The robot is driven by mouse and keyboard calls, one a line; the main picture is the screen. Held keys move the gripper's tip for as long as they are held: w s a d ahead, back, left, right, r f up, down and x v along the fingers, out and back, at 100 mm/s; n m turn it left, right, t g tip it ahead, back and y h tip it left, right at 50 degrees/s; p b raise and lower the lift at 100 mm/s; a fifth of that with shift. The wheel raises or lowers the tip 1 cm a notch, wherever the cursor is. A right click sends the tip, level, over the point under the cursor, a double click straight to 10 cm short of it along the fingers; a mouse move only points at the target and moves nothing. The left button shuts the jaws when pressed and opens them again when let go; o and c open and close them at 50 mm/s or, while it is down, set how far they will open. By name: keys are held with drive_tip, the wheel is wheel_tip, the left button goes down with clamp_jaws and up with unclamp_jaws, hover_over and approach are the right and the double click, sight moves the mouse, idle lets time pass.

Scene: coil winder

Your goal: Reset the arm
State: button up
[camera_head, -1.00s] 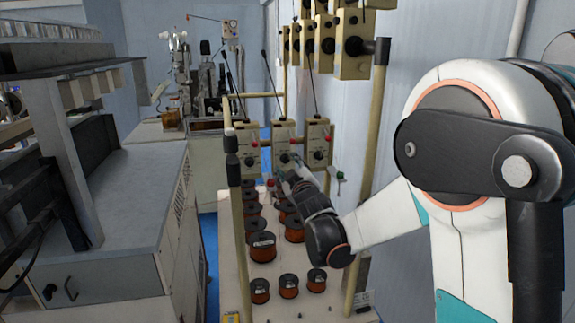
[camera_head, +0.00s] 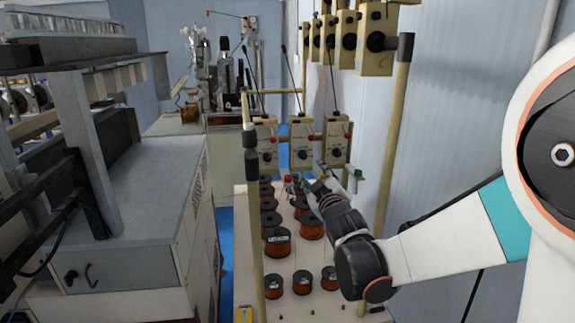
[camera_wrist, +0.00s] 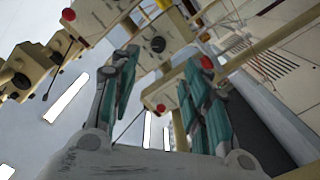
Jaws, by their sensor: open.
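My gripper (camera_head: 318,187) is at the end of my arm, above the rear part of the spool board, close in front of the beige tension boxes (camera_head: 304,141). In the wrist view my gripper (camera_wrist: 160,92) shows two teal-and-grey fingers set wide apart, with nothing between them. A beige box with a dial (camera_wrist: 157,45) and red knobs shows beyond the fingers. My arm comes in from the right and partly hides the board and some spools.
Several copper wire spools (camera_head: 277,241) stand on the pale board (camera_head: 246,272). Beige posts (camera_head: 394,135) rise at its sides, with more boxes (camera_head: 376,38) overhead. A grey cabinet (camera_head: 120,263) stands left. A pale wall (camera_head: 452,120) is at right.

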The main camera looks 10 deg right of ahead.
drive_tip(key=s+f+m+g+b, duration=0.2)
drive_tip(key=s+f, duration=0.4)
drive_tip(key=s, duration=0.5)
drive_tip(key=s+f+m+g+b, duration=0.3)
drive_tip(key=s+f+g+b, duration=0.2)
drive_tip(key=s, duration=0.7)
drive_tip(key=s+f+m+g+b, duration=0.2)
drive_tip(key=s+f+g+b, duration=0.1)
drive_tip(key=s+f, duration=0.5)
drive_tip(key=s+b, duration=0.1)
drive_tip(key=s, duration=0.2)
drive_tip(key=shift+s+a+f+m+g, duration=0.15)
drive_tip(key=shift+s+f+m+g, duration=0.15)
drive_tip(key=shift+s, duration=0.1)
